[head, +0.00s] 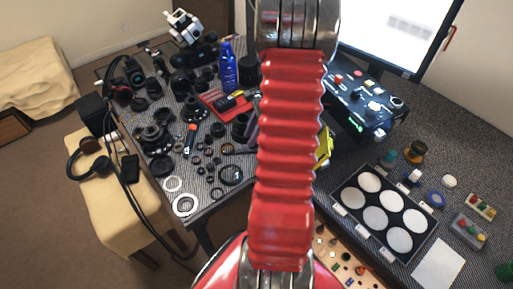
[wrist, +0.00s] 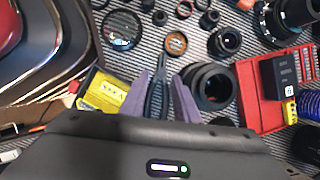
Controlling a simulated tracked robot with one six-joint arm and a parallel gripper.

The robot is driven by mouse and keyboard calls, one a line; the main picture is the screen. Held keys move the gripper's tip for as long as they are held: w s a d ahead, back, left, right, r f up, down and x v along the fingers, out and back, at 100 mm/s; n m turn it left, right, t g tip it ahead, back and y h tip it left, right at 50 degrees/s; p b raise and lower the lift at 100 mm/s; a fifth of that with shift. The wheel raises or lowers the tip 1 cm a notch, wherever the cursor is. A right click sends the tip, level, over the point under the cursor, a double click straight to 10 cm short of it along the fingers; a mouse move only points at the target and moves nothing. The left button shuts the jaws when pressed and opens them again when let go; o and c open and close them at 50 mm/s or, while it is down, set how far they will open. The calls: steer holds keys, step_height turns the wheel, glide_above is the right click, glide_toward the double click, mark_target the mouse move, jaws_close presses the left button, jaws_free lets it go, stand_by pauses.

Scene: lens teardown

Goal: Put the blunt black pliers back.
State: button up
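The black pliers (wrist: 156,98) show in the wrist view, lined up with my gripper and between its two purple fingers. My gripper (wrist: 161,82) appears shut on them, with the tips of the pliers pointing away from it. The gripper body hides the near end of the pliers. The pliers cannot be made out there.
A red tray (head: 219,101) lies on the crowded striped table, by a blue bottle (head: 228,66). Lens rings and barrels (wrist: 211,86) lie close to the gripper. A yellow item (wrist: 104,94) is at its left. A case of white discs (head: 378,232) stands right.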

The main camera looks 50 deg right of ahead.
mark_target(244, 149)
steer(key=shift+a+f, duration=0.1)
steer(key=shift+f, duration=0.05)
steer(key=shift+w+f, duration=0.1)
steer(key=shift+d+x, duration=0.2)
steer(key=shift+x, duration=2.35)
steer(key=shift+c, duration=0.4)
jaws_close()
